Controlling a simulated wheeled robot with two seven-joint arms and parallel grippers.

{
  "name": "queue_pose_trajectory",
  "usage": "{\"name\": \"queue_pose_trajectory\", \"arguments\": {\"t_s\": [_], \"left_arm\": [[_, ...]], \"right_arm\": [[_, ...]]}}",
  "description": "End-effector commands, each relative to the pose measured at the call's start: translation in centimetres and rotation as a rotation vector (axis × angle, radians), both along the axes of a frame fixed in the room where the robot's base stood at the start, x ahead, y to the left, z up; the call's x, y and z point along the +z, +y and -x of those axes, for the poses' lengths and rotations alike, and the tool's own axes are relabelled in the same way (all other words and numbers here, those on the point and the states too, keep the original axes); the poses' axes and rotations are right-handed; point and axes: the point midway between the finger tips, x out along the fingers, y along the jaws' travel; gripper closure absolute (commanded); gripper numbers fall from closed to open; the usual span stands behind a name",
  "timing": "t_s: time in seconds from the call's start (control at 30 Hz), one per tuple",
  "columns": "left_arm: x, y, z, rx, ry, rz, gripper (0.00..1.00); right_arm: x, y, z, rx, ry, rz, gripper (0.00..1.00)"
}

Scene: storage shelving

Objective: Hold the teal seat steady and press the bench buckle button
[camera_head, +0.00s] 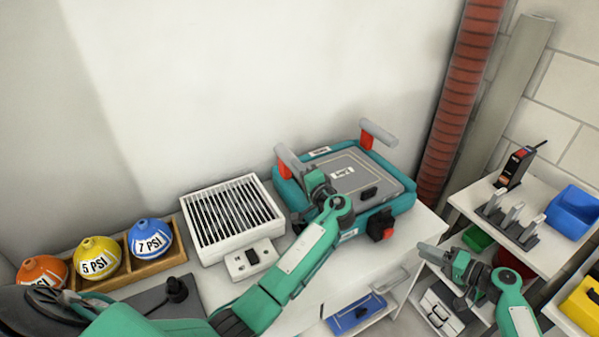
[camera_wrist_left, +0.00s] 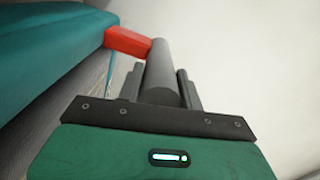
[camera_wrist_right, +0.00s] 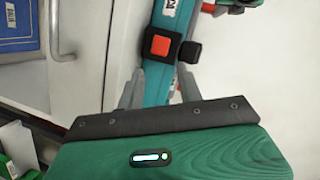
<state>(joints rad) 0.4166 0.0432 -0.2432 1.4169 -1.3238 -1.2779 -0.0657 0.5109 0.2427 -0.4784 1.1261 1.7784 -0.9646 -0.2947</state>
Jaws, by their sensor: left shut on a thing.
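The teal seat (camera_head: 405,205) with a grey padded panel lies on the white bench at the back. Grey bar handles on red brackets stand at its sides. My left gripper (camera_head: 302,174) is shut on the left grey handle (camera_head: 287,157); the handle (camera_wrist_left: 161,75) sits between its fingers in the left wrist view. The black buckle with its red button (camera_head: 388,233) is on the seat's front right edge. The red button (camera_wrist_right: 160,45) faces my right gripper (camera_wrist_right: 158,92), which is open, empty and apart from it. In the head view my right gripper (camera_head: 432,253) is to the right of the buckle.
A white slatted box (camera_head: 232,212) stands left of the seat, with a switch plate (camera_head: 253,259) before it. Pressure balls (camera_head: 97,257) sit in a wooden rack at left. A side shelf (camera_head: 540,215) with tools and bins is at right. A red ribbed column (camera_head: 462,90) rises behind.

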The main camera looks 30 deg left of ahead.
Motion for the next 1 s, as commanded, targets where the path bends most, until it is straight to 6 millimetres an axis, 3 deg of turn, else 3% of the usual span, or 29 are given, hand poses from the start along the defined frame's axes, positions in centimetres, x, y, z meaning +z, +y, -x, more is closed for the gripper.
{"name": "queue_pose_trajectory", "arguments": {"t_s": [0.07,0.23,0.47,0.7,1.0], "left_arm": [[-0.1,0.0,0.0,0.000,0.001,0.001,1.00],[-0.1,0.0,0.0,0.000,0.001,0.000,1.00],[-0.1,-0.1,0.0,0.000,0.002,0.001,1.00],[-0.1,-0.1,0.0,0.000,0.002,0.001,1.00],[-0.2,-0.1,0.0,0.000,0.003,0.002,1.00]], "right_arm": [[0.0,0.0,0.0,0.000,0.000,0.000,0.68],[0.0,0.0,0.0,0.000,0.000,0.000,1.00],[0.4,0.5,0.6,0.014,0.035,0.022,1.00],[1.6,1.7,2.6,0.011,0.186,0.128,1.00],[3.5,1.3,4.1,-0.152,0.382,0.281,1.00]]}}
